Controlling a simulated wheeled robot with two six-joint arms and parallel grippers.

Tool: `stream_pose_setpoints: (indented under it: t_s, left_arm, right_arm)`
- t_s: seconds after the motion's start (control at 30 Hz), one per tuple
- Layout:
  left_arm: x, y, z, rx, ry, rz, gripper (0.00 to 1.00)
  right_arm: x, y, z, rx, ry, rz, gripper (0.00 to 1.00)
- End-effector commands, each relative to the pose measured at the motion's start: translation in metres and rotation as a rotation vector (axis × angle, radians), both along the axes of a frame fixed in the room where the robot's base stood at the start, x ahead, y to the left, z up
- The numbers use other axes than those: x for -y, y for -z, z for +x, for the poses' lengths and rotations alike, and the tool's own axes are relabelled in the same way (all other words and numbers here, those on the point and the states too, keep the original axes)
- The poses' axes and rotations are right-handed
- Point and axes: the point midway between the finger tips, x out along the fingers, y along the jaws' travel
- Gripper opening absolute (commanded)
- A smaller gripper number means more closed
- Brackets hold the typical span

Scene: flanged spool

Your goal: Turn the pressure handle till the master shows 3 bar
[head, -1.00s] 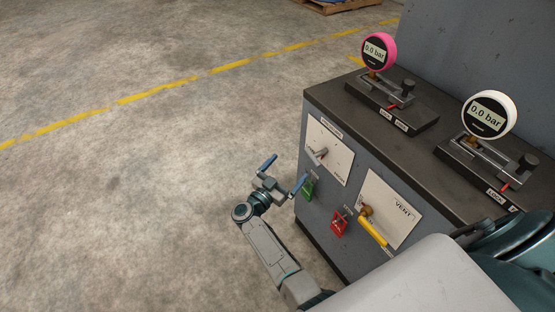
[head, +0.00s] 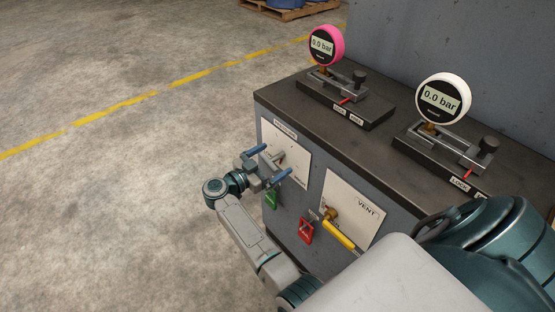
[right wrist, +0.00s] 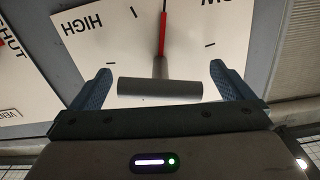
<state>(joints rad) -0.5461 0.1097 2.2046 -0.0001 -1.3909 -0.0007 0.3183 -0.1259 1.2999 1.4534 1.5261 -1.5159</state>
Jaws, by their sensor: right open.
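The pressure handle is a grey crossbar (right wrist: 160,88) with a red pointer (right wrist: 163,35), on a white dial plate (head: 302,168) on the console's front. In the right wrist view the plate's lettering is upside down; the pointer points up, between HIGH and a partly cut-off word. My right gripper (head: 270,162) is open at this handle, its blue fingers beyond the two ends of the bar, with small gaps visible. Two round gauges, one pink (head: 326,45) and one white (head: 443,98), both read 0.0 bar; which is the master I cannot tell. My left gripper is not in view.
The gauges stand on clamp blocks on the dark console top (head: 385,140). The floor to the left is clear.

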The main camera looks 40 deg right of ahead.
Motion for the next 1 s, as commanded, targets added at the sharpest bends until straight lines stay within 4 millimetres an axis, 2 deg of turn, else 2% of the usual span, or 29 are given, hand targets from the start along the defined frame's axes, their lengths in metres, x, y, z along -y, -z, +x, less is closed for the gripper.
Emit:
stream_pose_setpoints:
  t_s: [0.37, 0.57, 1.0]
  left_arm:
    - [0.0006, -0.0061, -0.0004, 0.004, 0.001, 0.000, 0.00]
    - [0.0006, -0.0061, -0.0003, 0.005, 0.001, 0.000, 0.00]
    - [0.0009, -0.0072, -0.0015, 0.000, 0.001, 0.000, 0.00]
  right_arm:
    - [0.0032, -0.0003, 0.0003, 0.001, 0.000, 0.000, 1.00]
    - [0.0031, -0.0001, 0.0002, 0.000, 0.000, 0.000, 0.63]
    - [0.0031, 0.0007, 0.0002, 0.083, 0.000, 0.007, 0.62]
